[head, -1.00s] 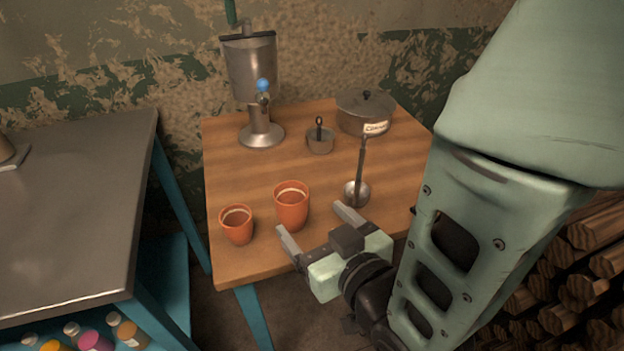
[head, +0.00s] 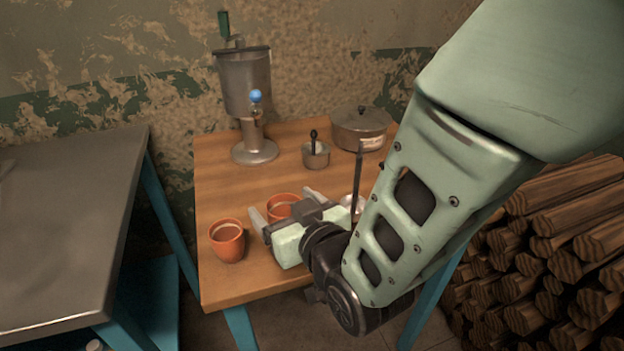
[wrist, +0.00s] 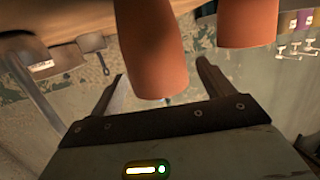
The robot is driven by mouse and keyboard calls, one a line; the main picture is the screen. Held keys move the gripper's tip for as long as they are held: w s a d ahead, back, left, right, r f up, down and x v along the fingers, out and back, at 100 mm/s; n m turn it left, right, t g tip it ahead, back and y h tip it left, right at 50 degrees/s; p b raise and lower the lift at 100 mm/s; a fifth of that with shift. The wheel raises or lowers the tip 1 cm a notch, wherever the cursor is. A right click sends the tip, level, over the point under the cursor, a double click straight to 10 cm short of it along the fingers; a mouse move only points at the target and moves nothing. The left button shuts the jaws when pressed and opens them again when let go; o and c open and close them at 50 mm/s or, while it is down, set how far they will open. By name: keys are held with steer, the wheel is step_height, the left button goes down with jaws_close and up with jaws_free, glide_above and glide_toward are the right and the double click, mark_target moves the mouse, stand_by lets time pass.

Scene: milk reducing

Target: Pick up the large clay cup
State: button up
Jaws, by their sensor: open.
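The large clay cup (head: 282,206) is orange and stands upright on the wooden table (head: 218,175). My gripper (head: 284,203) is open around it, one finger on each side. The gripper's body hides the cup's lower part in the head view. In the wrist view the large clay cup (wrist: 152,50) shows between the two spread fingers of my gripper (wrist: 160,80). I cannot tell whether a finger touches it. A smaller clay cup (head: 228,243) stands upright to the left, outside the left finger; it also shows in the wrist view (wrist: 248,24).
A ladle (head: 354,204) stands close to the right of my gripper. A small pot (head: 315,156), a lidded pot (head: 360,130) and a metal machine with a blue knob (head: 246,85) stand farther back. A grey table (head: 65,230) is at left, stacked logs (head: 560,250) at right.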

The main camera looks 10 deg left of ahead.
steer(key=shift+x, duration=1.15)
steer(key=c, duration=1.1)
steer(key=shift+r, duration=0.1)
